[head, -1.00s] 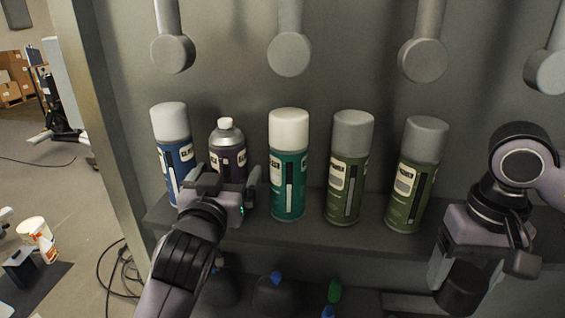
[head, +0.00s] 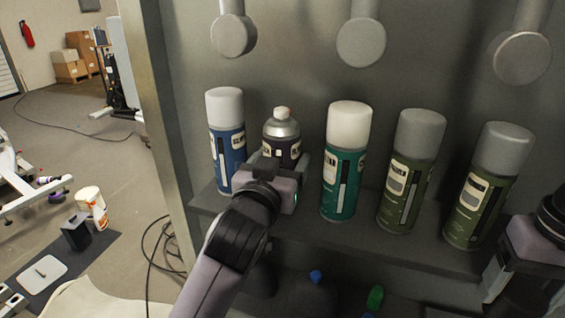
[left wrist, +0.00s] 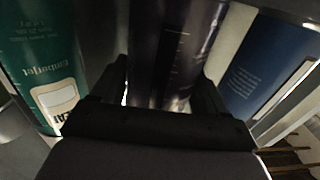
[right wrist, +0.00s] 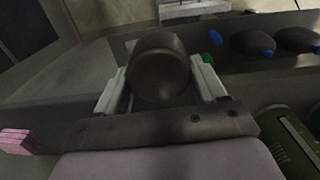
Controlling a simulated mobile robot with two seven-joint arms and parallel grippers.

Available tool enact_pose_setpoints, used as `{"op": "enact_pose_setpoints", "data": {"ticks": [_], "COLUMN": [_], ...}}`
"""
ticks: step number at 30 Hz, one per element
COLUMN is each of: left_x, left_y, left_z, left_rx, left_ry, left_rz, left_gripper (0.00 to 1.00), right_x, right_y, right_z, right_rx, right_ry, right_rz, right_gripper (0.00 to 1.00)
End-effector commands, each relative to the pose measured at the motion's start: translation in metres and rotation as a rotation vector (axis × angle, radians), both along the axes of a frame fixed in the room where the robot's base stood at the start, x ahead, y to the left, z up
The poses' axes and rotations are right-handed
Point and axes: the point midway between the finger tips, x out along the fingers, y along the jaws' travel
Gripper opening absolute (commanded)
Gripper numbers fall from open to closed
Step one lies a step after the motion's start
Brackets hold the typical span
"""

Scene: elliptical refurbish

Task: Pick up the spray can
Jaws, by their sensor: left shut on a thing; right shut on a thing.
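The spray can (head: 281,140) is dark purple with a silver shoulder and white nozzle, uncapped. It stands upright on the shelf between a blue can and a teal can. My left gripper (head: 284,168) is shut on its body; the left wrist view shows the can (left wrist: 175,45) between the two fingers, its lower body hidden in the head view. My right gripper (right wrist: 158,85) is shut on a dark rounded cap-like object (right wrist: 160,62). In the head view the right gripper is only partly in view at the lower right edge.
A blue can (head: 226,150) stands close on the left and a teal can (head: 345,170) on the right. Two green cans (head: 409,180) (head: 485,195) stand further right. Round grey hooks (head: 361,42) hang above. Dark bottles with coloured caps (head: 316,277) sit below the shelf (head: 340,235).

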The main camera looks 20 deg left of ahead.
Motion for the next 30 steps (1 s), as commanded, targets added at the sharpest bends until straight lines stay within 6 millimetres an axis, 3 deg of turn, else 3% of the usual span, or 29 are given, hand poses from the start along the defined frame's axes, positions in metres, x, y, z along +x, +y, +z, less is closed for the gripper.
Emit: {"op": "enact_pose_setpoints", "data": {"ticks": [16, 21, 29, 30], "left_x": [0.0, 0.0, 0.0, 0.0], "left_y": [0.0, 0.0, 0.0, 0.0], "left_z": [0.09, 0.1, 0.101, 0.101], "left_rx": [-0.002, -0.002, -0.001, -0.001], "left_ry": [-0.011, -0.007, -0.005, -0.005], "left_rz": [0.001, 0.0, 0.001, 0.001], "left_gripper": [0.37, 0.37, 0.37, 0.71], "right_x": [0.0, 0.0, 0.0, 0.0], "right_y": [0.0, 0.0, 0.0, 0.0], "right_z": [0.004, 0.004, 0.004, 0.004], "right_rx": [0.0, 0.0, 0.0, 0.0], "right_ry": [0.0, 0.0, 0.0, 0.0], "right_rz": [0.0, 0.0, 0.0, 0.0], "right_gripper": [0.46, 0.46, 0.46, 0.46]}}
